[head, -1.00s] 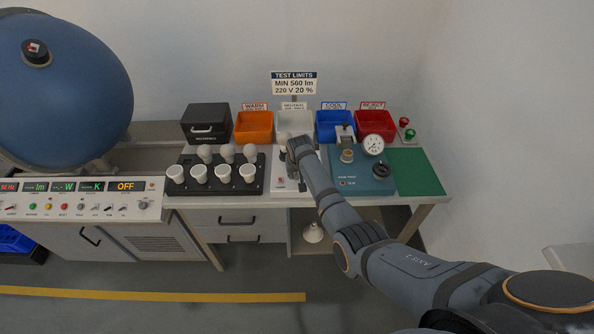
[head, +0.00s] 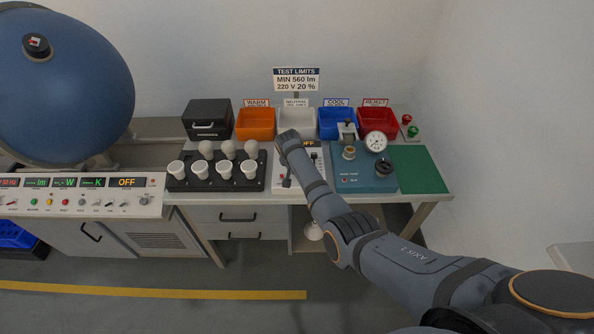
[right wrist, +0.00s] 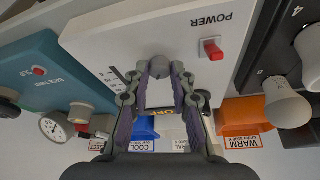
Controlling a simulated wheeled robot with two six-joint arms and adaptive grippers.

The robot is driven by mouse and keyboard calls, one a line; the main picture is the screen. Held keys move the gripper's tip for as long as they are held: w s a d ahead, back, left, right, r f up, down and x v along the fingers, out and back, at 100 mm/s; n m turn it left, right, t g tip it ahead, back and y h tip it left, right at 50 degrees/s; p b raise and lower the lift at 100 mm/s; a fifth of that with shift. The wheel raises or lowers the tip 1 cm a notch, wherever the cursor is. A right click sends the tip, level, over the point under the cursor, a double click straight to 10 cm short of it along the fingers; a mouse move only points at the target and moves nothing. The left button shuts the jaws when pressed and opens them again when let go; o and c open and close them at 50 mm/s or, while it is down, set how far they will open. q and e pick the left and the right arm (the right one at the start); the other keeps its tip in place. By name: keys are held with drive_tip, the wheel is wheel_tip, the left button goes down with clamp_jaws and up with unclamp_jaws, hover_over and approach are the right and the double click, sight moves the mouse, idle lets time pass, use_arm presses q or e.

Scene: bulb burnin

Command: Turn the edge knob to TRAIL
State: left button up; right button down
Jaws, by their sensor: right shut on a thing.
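The white control panel (head: 283,168) sits on the bench between the bulb rack and the teal tester. Its red POWER switch (right wrist: 213,49) shows in the right wrist view, where the panel appears upside down. My right gripper (right wrist: 160,76) is over this panel, its fingertips closed around a small grey round knob (right wrist: 160,66), seemingly the edge knob. In the head view the right gripper (head: 289,144) hides the knob. My left gripper is not in view.
A black rack (head: 213,183) with several bulbs stands left of the panel. The teal tester (head: 358,179) with a gauge is close on its right. Orange, white, blue and red bins line the back. A green mat (head: 419,170) lies clear at the right.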

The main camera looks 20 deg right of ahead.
drive_tip(key=c, duration=1.1)
unclamp_jaws()
drive_tip(key=shift+c, duration=0.2)
drive_tip(key=v, duration=1.2)
